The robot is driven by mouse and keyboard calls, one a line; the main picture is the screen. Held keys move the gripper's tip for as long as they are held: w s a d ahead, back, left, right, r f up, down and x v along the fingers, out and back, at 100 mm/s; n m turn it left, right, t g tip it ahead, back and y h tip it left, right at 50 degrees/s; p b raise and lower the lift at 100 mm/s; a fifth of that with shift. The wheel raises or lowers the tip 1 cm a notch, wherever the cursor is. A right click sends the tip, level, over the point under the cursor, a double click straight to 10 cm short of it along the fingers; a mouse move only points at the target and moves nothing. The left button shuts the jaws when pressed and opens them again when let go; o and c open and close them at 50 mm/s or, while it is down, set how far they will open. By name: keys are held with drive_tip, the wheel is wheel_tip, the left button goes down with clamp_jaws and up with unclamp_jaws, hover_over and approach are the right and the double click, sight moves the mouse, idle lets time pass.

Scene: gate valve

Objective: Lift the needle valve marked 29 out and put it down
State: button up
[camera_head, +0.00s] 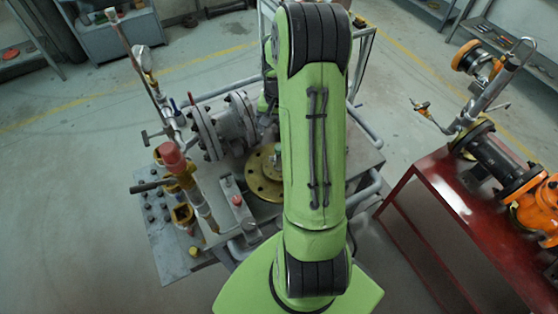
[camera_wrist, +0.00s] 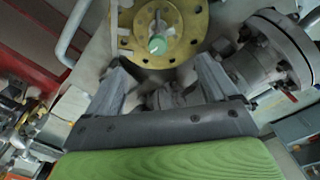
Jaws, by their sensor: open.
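No mark 29 is readable in either view, so I cannot tell for sure which part is the needle valve. A small part with a pale green rounded top (camera_wrist: 158,44) stands in the middle of a round brass flange (camera_wrist: 188,50). The flange also shows in the head view (camera_head: 262,190), partly behind my arm. In the wrist view my gripper (camera_wrist: 164,72) is open, its two grey fingers spread wide. The green-topped part appears ahead of the gap between them, and nothing is held. In the head view my arm hides the gripper.
A grey flanged pipe body (camera_head: 226,125) lies left of the brass flange. A brass fitting with a red cap (camera_head: 172,158) and a gauge (camera_head: 143,58) rise at the grey bench's left side. A red table (camera_head: 445,205) with pipework stands right. Open floor lies behind.

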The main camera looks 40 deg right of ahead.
hover_over(277, 154)
drive_tip(key=f, duration=0.8)
drive_tip(key=shift+w+d, duration=0.1)
drive_tip(key=shift+d, duration=0.15)
wheel_tip(277, 154, down, 5)
drive_tip(key=shift+w+p, duration=0.1)
drive_tip(key=shift+p, duration=0.35)
drive_tip(key=shift+f, duration=0.4)
drive_tip(key=shift+r, duration=0.1)
drive_tip(key=shift+c, duration=1)
clamp_jaws()
